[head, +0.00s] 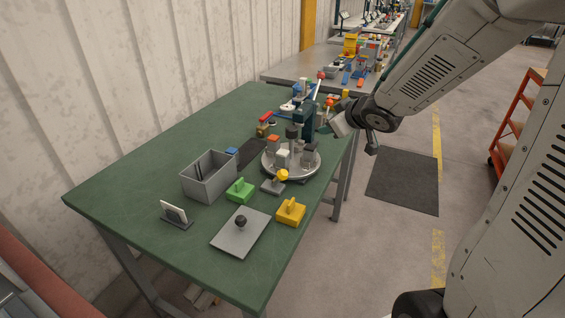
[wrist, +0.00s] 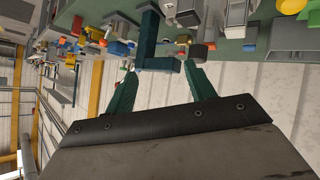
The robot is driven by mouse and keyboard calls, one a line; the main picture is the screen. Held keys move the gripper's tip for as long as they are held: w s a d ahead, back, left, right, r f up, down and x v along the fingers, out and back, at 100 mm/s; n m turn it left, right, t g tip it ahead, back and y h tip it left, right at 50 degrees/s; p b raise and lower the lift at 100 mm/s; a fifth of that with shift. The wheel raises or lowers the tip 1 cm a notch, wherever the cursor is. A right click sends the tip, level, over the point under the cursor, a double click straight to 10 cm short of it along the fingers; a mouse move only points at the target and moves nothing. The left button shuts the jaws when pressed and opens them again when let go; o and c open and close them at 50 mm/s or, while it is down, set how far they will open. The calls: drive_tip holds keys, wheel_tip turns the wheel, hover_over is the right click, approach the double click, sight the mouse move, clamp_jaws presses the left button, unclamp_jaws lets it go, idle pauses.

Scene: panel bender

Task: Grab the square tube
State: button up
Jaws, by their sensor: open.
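I cannot single out the square tube with certainty. A dark teal square-sided upright (head: 307,118) stands behind the round grey plate (head: 301,171) on the green table. In the wrist view, which looks upside down, this teal upright (wrist: 147,38) hangs from the top with a crosspiece at its free end. My gripper (wrist: 162,78) is open, its two green fingers apart with nothing between them. The crosspiece shows just beyond the fingertips; I cannot tell the gap. In the head view my gripper (head: 329,130) is right of the upright, partly hidden by my wrist.
The green table (head: 140,165) carries a grey open box (head: 209,177), a green block (head: 240,190), a yellow block (head: 291,211) and a grey plate with a black knob (head: 240,235). Several coloured parts crowd the round plate. A wall borders the left; open floor lies right.

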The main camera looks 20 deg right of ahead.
sight(285, 152)
drive_tip(key=w+a+f+n+y, duration=0.1)
drive_tip(key=a+f+y, duration=0.2)
drive_tip(key=a, duration=0.1)
drive_tip(key=w+a+f+n+g+y, duration=0.1)
drive_tip(key=w+a+f+y, duration=0.1)
drive_tip(key=a+f+y, duration=0.1)
drive_tip(key=w+a+f+n+y, duration=0.1)
drive_tip(key=a+f+y, duration=0.2)
drive_tip(key=a+f, duration=0.1)
drive_tip(key=shift+w+a+n, duration=0.3)
drive_tip(key=shift+w+n, duration=0.1)
drive_tip(key=c, duration=1.1)
